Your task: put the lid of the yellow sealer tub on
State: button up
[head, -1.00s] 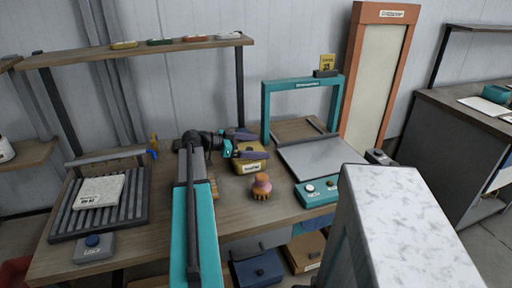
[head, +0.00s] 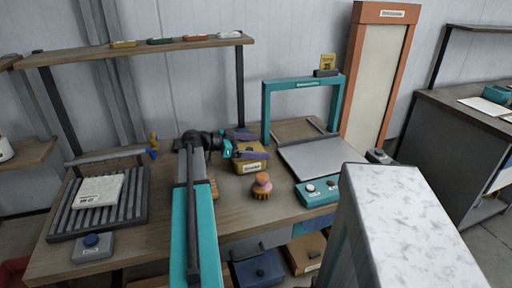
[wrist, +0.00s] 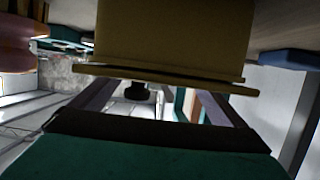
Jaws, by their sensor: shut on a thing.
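The yellow sealer tub (head: 253,168) stands on the workbench with its label facing me in the head view. In the wrist view, its yellow body (wrist: 170,30) fills the top, upside down. The yellow lid (wrist: 165,77) shows as a thin plate against the tub's rim, with a dark knob (wrist: 138,92). A slight slant shows between the plate edges; I cannot tell whether the lid is fully seated. My gripper (head: 252,146) is at the tub's top, its purple fingers spread either side of the knob and shut on the lid. The fingers partly hide the lid in the head view.
A pink and orange brush-like object (head: 262,187) stands just in front of the tub. A teal-framed press (head: 303,84) with a control box (head: 317,191) is to the right. A slatted rack (head: 75,220) with a pale slab is left. A shelf (head: 140,50) hangs behind.

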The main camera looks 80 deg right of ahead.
jog(key=o, duration=0.7)
jog(key=b+v, duration=0.2)
jog(key=v, duration=1.2)
jog(key=shift+d, duration=0.1)
dwell(0.5)
